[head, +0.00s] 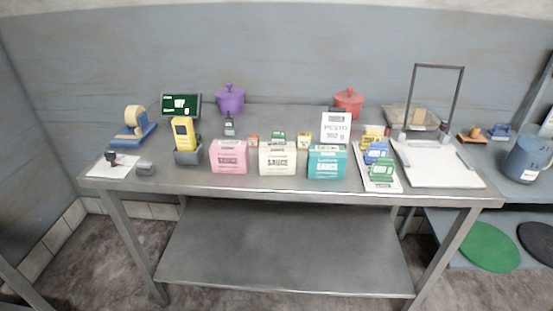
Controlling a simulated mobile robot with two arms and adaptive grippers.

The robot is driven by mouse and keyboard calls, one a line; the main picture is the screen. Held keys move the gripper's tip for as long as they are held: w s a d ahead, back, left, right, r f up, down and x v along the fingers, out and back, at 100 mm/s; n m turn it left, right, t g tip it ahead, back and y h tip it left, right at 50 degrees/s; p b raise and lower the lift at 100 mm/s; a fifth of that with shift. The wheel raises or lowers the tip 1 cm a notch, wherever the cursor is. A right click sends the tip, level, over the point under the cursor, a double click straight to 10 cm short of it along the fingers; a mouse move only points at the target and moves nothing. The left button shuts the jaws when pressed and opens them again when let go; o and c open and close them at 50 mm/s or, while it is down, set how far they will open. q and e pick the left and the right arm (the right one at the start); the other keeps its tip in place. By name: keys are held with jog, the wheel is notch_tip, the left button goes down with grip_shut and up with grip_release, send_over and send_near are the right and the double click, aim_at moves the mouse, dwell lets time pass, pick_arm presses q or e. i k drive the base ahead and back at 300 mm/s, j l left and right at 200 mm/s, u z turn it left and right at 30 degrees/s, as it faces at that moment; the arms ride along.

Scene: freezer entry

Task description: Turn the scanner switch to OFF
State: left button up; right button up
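A yellow handheld device that looks like the scanner (183,131) stands upright in a grey holder (188,156) on the left part of the metal table. Its face has a dark screen area; a switch and its setting are too small to make out. Neither of my grippers is in the head view.
The metal table (300,188) also bears a tape dispenser (135,124), a display (181,105), pink (228,157), cream (277,159) and teal boxes (327,162), and a white tray with a frame (440,164). A stamp (112,159) lies front left. The lower shelf (285,250) is empty.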

aim_at(109, 157)
jog(key=u, duration=1.25)
